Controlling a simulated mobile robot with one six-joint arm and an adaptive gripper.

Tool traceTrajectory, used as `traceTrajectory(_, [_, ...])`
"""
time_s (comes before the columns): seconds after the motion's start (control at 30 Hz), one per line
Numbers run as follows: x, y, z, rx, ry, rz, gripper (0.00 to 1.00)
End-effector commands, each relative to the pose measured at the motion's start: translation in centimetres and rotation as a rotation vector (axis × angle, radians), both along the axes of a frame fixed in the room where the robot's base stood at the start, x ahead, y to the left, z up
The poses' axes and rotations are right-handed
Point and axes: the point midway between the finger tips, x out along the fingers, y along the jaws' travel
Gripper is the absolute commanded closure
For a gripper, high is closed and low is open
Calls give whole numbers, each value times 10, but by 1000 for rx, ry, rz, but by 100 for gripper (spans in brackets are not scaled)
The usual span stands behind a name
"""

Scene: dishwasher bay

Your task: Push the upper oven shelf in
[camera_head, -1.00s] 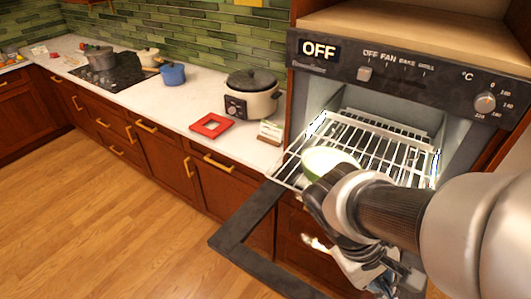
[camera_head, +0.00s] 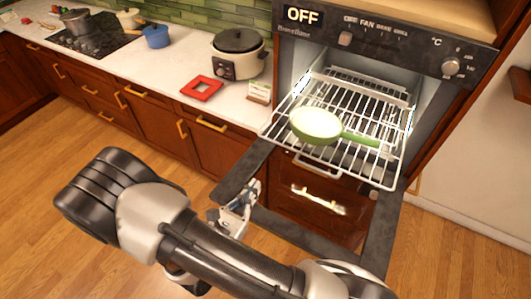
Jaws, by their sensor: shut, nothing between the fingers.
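The oven shelf (camera_head: 352,160) is a white wire rack. It is pulled well out of the open oven (camera_head: 320,62), over the lowered door. A light green pan (camera_head: 315,124) lies on it with its handle to the right. The rack's rear part is still inside the lit cavity. My gripper (camera_head: 247,190) is shut and empty. It is below and left of the rack's front edge, close to the door frame, apart from the rack. My arm hides part of the gripper. I cannot clearly make out a second shelf.
The dark oven door frame (camera_head: 240,172) hangs open toward me. A drawer handle (camera_head: 320,200) shows through it. The counter (camera_head: 190,72) holds a rice cooker (camera_head: 238,55), a red square trivet (camera_head: 202,88) and a blue pot (camera_head: 156,37). The wooden floor at left is open.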

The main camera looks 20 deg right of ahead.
Motion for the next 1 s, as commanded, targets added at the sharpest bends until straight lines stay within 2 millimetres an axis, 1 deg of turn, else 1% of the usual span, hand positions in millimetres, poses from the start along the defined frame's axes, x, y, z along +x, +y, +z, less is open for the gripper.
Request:
traceTrajectory(0.17, [12, -16, -1, -1, 2, -4, 100])
traceTrajectory(0.5, [58, -71, 0, 0, 0, -9, 100])
traceTrajectory(0.6, [70, -85, 0, 0, 0, -8, 100])
traceTrajectory(0.8, [85, -102, 0, 0, 1, -3, 100])
traceTrajectory(1.0, [90, -106, 0, 1, 1, 0, 100])
